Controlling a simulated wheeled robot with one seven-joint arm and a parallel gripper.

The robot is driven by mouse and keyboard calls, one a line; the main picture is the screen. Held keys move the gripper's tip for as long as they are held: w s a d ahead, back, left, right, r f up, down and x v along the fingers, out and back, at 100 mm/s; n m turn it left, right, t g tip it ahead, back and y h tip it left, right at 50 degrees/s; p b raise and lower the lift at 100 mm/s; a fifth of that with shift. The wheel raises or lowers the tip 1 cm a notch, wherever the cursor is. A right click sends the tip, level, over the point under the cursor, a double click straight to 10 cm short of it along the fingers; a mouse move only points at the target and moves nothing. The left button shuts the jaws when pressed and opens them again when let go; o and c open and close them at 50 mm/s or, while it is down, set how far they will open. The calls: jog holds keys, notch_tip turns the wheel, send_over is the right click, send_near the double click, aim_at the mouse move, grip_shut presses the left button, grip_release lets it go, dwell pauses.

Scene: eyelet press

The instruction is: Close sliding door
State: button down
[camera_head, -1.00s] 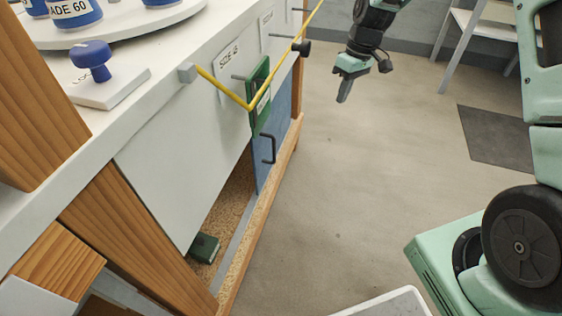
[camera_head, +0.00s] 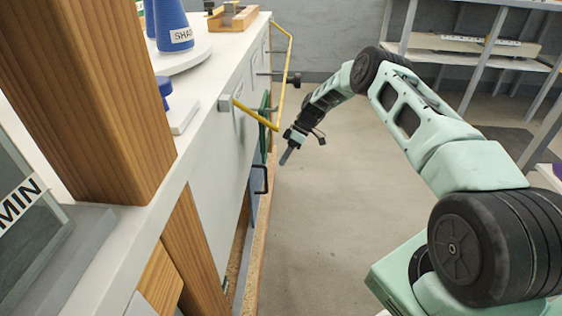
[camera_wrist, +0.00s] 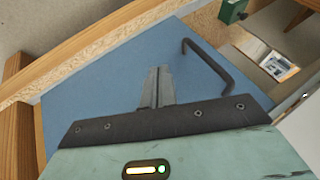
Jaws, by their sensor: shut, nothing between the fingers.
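The sliding door is a blue panel (camera_wrist: 115,75) that fills much of the wrist view. In the head view only a narrow strip of it shows below the white bench front. Its black bar handle (camera_head: 259,180) stands out from the panel, and the handle also shows in the wrist view (camera_wrist: 208,62), right of the fingers. My gripper (camera_head: 285,158) is shut and empty, pointing down in front of the bench, to the right of the handle. In the wrist view its fingers (camera_wrist: 158,88) lie over the blue panel, apart from the handle; I cannot tell whether they touch the panel.
A yellow bar (camera_head: 262,122) and black knob (camera_head: 293,79) stick out from the bench front near my wrist. A wooden rail (camera_wrist: 90,45) runs along the door. The floor (camera_head: 325,220) is clear.

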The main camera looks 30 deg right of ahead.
jog(key=s+a+f+b, duration=0.1)
jog(key=s+a+f, duration=0.2)
jog(key=a+f, duration=0.2)
jog(key=shift+s+a+f+b, duration=0.15)
jog(key=shift+a+f+b, duration=0.15)
jog(key=shift+a, duration=0.65)
